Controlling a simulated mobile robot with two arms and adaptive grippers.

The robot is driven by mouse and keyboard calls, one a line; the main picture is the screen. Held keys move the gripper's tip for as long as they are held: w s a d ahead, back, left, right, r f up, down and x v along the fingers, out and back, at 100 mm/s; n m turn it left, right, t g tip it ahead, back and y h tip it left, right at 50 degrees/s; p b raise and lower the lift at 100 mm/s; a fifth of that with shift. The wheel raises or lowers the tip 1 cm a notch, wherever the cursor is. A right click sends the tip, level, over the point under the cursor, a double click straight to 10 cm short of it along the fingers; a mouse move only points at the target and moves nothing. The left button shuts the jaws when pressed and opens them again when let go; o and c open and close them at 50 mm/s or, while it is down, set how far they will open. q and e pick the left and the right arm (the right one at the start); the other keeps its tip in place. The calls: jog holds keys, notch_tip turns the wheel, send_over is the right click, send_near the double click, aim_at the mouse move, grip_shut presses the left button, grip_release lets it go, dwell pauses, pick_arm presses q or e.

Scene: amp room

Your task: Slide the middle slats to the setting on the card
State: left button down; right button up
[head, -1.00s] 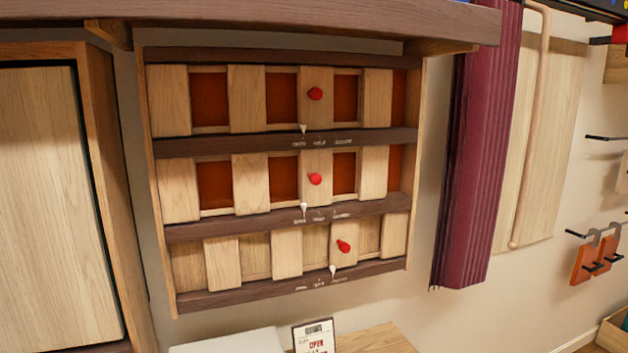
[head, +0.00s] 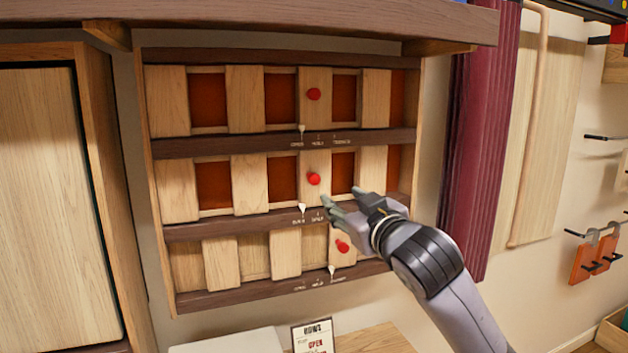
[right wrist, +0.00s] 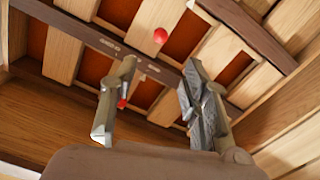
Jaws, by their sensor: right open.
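The middle row of slats in the wall rack shows upright pale slats with orange-red gaps between them. Its red knob (head: 313,179) sits on one slat. A white pointer (head: 302,208) below it is at the left end of the small marks on the rail (head: 265,220). My right gripper (head: 342,196) is open and empty, just right of and below the middle knob. Its spread fingers show in the right wrist view (right wrist: 161,70). My left gripper is not seen.
The top row (head: 247,100) also has orange-red gaps and a red knob (head: 314,94). The bottom row (head: 287,254) shows wood in its gaps, with a red knob (head: 342,247). A shelf (head: 250,20) overhangs the rack. A purple curtain (head: 480,150) hangs at the right.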

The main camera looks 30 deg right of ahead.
aim_at(317, 181)
jog(key=p+x, duration=0.6)
jog(key=x, duration=1.1)
jog(key=shift+w+d+f, duration=0.1)
jog(key=shift+w+f, duration=0.05)
jog(key=shift+w, duration=0.05)
jog(key=shift+c, duration=0.4)
grip_shut()
jog(key=shift+d, duration=0.1)
